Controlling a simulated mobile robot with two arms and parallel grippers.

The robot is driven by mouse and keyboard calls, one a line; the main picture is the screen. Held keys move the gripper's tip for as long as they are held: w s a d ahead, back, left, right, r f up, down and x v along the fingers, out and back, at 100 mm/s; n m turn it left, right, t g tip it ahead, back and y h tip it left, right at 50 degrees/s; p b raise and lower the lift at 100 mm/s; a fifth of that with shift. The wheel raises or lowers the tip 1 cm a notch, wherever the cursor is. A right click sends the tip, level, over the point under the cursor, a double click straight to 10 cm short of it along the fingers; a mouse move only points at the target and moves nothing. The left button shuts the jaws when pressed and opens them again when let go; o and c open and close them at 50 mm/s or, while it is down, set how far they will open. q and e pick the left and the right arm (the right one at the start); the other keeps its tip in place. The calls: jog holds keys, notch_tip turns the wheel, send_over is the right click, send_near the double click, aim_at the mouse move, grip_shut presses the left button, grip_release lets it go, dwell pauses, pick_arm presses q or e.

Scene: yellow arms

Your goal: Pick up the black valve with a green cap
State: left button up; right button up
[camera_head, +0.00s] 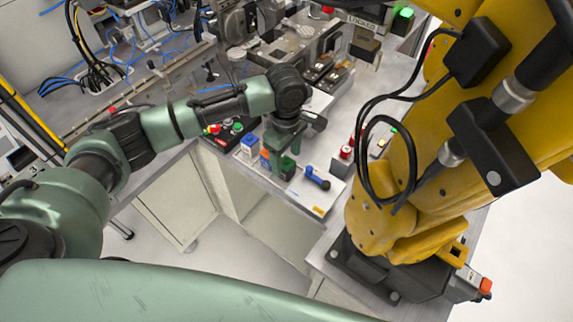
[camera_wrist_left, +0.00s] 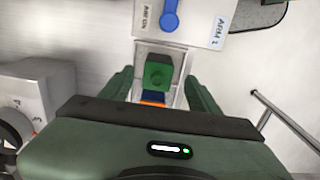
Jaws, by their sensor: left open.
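A small block-like piece with a green top (camera_wrist_left: 158,74), which I take as the green-capped valve, stands between the fingers in the left wrist view. It also shows as a dark green piece (camera_head: 288,168) at the end of a short row in the head view. Its black body is largely hidden from above. My left gripper (camera_head: 284,150) is open and points down over it. In the wrist view the fingers of this gripper (camera_wrist_left: 160,92) are on either side of the piece, with visible gaps. My right gripper does not show.
Blue (camera_head: 250,144) and orange (camera_head: 265,158) pieces stand close beside the green one. A blue lever (camera_head: 317,178) sits on a white labelled plate just right. A large yellow arm (camera_head: 400,180) stands at the right. A grey box (camera_wrist_left: 35,95) shows left in the wrist view.

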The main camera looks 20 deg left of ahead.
aim_at(286, 159)
pick_arm(q)
notch_tip(286, 159, down, 3)
jog(key=shift+w+r, duration=0.15)
jog(key=shift+f+p, duration=0.3)
jog(key=shift+f, duration=0.2)
grip_shut()
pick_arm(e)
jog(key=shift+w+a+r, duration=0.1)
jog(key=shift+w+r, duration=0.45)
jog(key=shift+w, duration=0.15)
pick_arm(q)
jog(key=shift+r, duration=0.15)
